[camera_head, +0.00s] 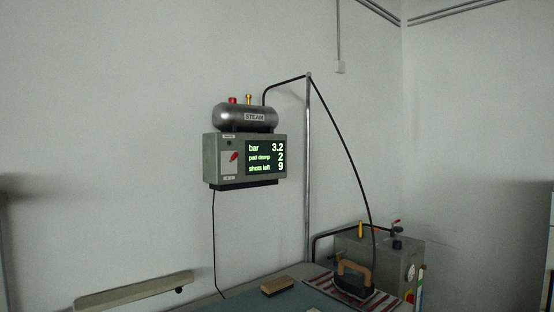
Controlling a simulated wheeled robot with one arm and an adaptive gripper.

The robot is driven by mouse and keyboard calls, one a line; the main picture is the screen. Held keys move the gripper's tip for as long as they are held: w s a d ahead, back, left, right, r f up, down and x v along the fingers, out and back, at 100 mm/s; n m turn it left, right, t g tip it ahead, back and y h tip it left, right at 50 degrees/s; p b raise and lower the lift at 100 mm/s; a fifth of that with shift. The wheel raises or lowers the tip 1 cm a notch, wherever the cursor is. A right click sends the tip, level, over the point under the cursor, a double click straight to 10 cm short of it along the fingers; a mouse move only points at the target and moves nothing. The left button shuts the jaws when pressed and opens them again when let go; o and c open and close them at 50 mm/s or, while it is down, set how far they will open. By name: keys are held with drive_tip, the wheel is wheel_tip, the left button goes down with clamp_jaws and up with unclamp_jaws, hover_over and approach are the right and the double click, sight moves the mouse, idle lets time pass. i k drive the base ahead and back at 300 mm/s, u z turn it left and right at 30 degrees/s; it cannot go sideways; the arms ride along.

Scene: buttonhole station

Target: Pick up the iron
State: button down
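The iron (354,283) stands at the bottom right of the head view, with a dark body and a tan-brown handle arched over it. It rests on a striped mat (322,281) on the grey-blue table. A dark hose runs from the iron up to the top of a thin metal pole. The lower edge of the view cuts off the front of the mat. My gripper is not in view.
A wood-backed brush or block (277,286) lies left of the mat. The pole (308,180) rises behind the table. A grey box with valves (405,262) stands behind the iron. A steam boiler panel (245,158) hangs on the wall, reading bar 3.2, pad damp 2, shots left 9.

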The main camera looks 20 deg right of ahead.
sight(359, 289)
drive_tip(key=z, duration=2.05)
drive_tip(key=i, duration=2.05)
drive_tip(key=u, duration=3.15)
